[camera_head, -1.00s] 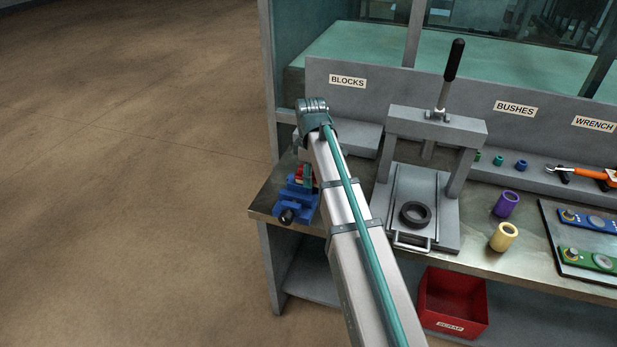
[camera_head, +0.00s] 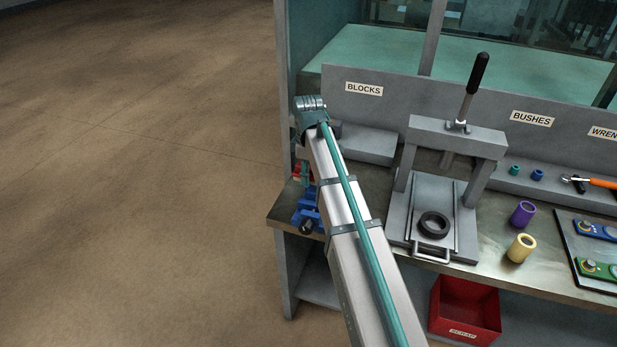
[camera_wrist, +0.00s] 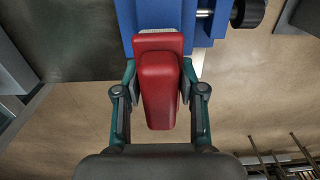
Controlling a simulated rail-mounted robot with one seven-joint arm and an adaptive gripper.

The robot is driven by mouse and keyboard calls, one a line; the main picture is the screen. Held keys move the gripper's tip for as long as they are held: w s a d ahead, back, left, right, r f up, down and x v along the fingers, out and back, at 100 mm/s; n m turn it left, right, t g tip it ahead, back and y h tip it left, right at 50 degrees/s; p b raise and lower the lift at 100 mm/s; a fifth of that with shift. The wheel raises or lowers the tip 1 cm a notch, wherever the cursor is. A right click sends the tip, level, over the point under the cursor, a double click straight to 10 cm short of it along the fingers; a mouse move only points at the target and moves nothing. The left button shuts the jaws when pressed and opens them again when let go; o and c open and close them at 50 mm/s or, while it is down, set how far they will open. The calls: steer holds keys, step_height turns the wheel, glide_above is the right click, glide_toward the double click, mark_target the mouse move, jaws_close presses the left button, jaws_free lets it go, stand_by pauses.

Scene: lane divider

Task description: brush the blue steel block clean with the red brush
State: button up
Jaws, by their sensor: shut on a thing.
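My gripper (camera_wrist: 160,80) is shut on the red brush (camera_wrist: 158,88), one teal finger on each side of its handle. A pale edge that looks like bristles shows at the brush's far end, close to a blue body (camera_wrist: 165,18) with a steel rod and black knob. This looks like the blue vise, seen in the head view (camera_head: 307,216) at the bench's left end, partly behind my arm. A small red part of the brush (camera_head: 297,172) shows above it there. I cannot tell the blue steel block apart from the vise, nor whether the brush touches anything.
A grey press (camera_head: 455,140) with an upright lever and a dark ring (camera_head: 434,224) stands right of my arm. A red scrap bin (camera_head: 465,310) is below. Open floor lies left.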

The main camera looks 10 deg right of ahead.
steer(key=shift+s+d+r, duration=0.15)
steer(key=shift+r, duration=0.5)
steer(key=shift+r+p, duration=0.65)
steer(key=shift+p, duration=0.15)
steer(key=shift+r+p, duration=1)
steer(key=shift+r, duration=0.5)
steer(key=shift+f, duration=0.1)
